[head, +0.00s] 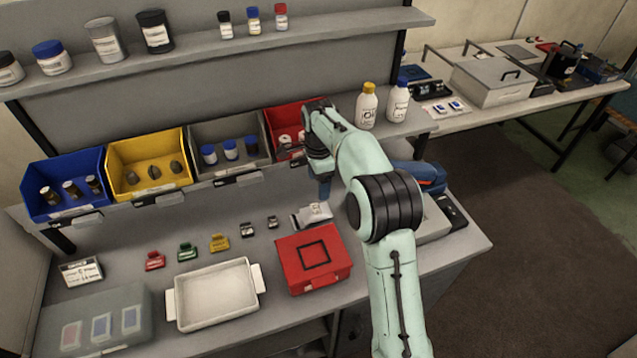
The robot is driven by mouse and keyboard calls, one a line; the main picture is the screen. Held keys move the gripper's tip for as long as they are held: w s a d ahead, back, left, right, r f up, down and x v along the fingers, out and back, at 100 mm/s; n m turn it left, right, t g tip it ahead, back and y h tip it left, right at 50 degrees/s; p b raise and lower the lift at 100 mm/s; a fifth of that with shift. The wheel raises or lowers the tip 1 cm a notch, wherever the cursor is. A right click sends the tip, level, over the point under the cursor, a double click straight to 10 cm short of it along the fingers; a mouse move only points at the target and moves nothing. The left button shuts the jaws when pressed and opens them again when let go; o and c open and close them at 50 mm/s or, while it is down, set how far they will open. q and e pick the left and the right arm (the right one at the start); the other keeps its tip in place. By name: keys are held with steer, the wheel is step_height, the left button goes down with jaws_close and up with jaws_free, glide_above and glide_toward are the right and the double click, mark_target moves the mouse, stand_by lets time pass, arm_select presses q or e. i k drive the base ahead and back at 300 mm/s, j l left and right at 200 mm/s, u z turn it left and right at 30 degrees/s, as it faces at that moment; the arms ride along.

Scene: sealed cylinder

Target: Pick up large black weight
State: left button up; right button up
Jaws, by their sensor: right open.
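Two small dark blocks stand on the workbench at the right end of a row of small coloured pieces. The larger one (247,230), which best fits the large black weight, is on the left. The smaller dark one (272,222) is to its right. My right gripper (324,190) is open and points down above the back of the bench, in front of the red bin. It is to the right of both dark blocks and apart from them. My forearm partly hides its fingers. My left gripper is out of view.
Red (154,260), green (187,251) and yellow (219,242) pieces continue the row. A white tray (215,321) and a red case (312,261) lie in front. Blue (67,209), yellow (149,193), grey (231,174) and red (271,125) bins stand behind.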

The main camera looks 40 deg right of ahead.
mark_target(247, 230)
steer(key=k, duration=1.5)
